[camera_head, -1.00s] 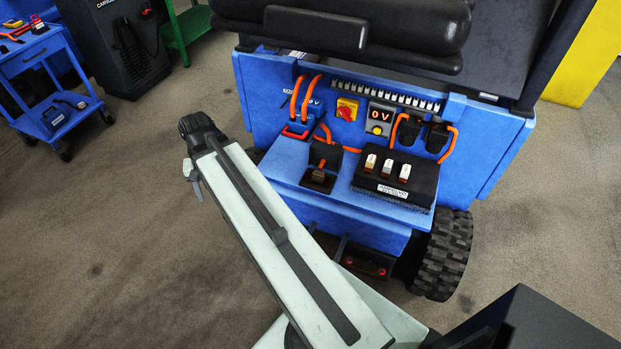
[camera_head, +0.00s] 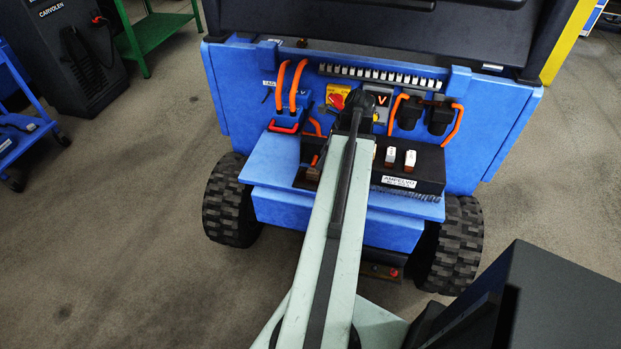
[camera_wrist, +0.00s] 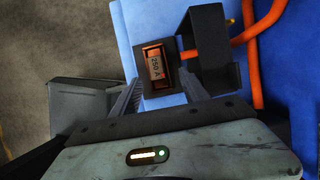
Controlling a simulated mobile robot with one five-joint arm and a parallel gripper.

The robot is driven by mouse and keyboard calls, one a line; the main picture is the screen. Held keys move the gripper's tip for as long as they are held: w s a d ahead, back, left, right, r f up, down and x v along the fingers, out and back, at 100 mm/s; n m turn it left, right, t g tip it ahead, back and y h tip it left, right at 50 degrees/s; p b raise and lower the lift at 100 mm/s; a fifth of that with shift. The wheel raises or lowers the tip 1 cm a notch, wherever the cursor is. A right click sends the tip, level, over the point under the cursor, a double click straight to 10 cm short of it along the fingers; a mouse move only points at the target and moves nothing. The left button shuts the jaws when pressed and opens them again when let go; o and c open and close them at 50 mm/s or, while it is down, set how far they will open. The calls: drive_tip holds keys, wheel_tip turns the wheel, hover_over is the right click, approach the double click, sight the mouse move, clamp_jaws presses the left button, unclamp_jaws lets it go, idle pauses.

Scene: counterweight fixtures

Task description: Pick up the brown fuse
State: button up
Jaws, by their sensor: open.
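The brown fuse (camera_wrist: 157,68), marked "250 A", sits in a small black holder (camera_wrist: 146,85) in the wrist view. The black cover (camera_wrist: 208,45) stands open just to its right. In the head view my arm hides most of this spot; only a sliver of the brown fuse (camera_head: 313,172) shows left of the arm. My gripper (camera_wrist: 158,95) is open and empty, its ribbed fingers at either side of the holder in the picture. I cannot tell the height left between them. In the head view the fingertips are hidden behind my wrist.
A black block (camera_head: 425,165) with white-topped fuses (camera_head: 410,158) stands to the right on the blue shelf (camera_head: 268,160). Orange cables (camera_head: 290,85) and a red-and-yellow switch (camera_head: 338,97) are on the panel behind. An orange cable (camera_wrist: 222,45) runs close to the open cover.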

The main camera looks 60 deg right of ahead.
sight(314, 172)
drive_tip(key=shift+b+x, duration=0.35)
drive_tip(key=shift+x, duration=0.6)
drive_tip(key=b+x, duration=0.4)
drive_tip(key=x, duration=0.1)
drive_tip(key=shift+s+a+f+b, duration=0.15)
drive_tip(key=shift+a+b, duration=0.2)
drive_tip(key=shift+b, duration=0.05)
drive_tip(key=shift+r, duration=0.2)
clamp_jaws()
